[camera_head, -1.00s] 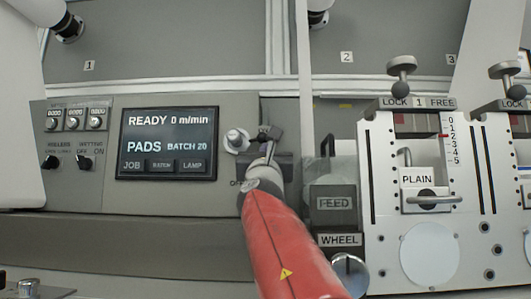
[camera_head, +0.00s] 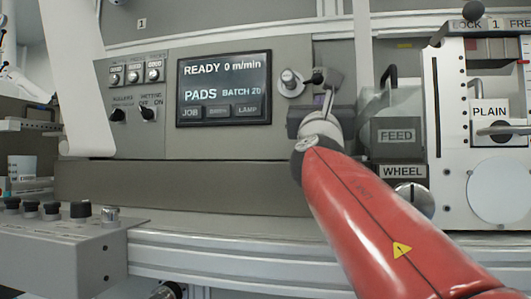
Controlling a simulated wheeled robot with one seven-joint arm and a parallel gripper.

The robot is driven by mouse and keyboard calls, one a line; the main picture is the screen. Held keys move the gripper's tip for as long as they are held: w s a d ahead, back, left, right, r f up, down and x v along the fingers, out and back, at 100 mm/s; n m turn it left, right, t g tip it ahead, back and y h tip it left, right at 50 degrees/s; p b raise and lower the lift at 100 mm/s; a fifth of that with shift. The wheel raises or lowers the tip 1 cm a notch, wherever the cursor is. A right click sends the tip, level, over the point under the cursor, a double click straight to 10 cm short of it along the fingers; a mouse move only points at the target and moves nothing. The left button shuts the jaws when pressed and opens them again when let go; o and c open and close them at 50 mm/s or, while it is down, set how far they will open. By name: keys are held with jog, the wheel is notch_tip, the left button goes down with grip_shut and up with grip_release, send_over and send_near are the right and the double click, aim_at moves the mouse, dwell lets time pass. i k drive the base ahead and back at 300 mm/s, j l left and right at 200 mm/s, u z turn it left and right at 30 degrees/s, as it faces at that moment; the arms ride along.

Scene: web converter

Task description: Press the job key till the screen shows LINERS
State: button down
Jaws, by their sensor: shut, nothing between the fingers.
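The screen (camera_head: 223,86) on the grey panel reads READY 0 m/min, PADS, BATCH 20. Along its bottom edge are labelled keys: the JOB key (camera_head: 190,113) at the left, a middle key with small text, and LAMP at the right. My gripper (camera_head: 322,78) is at the end of my red arm, right of the screen and in front of the panel near a round knob. It is shut and empty, and apart from the JOB key. My wrist hides part of the panel behind it.
Counters and switches (camera_head: 132,73) sit left of the screen. A FEED block (camera_head: 397,137) and a WHEEL knob (camera_head: 412,196) stand right of my arm. A grey control box (camera_head: 65,250) with black knobs juts out at lower left. The space before the screen is clear.

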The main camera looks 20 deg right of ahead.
aim_at(194, 112)
jog(key=k+j, duration=0.8)
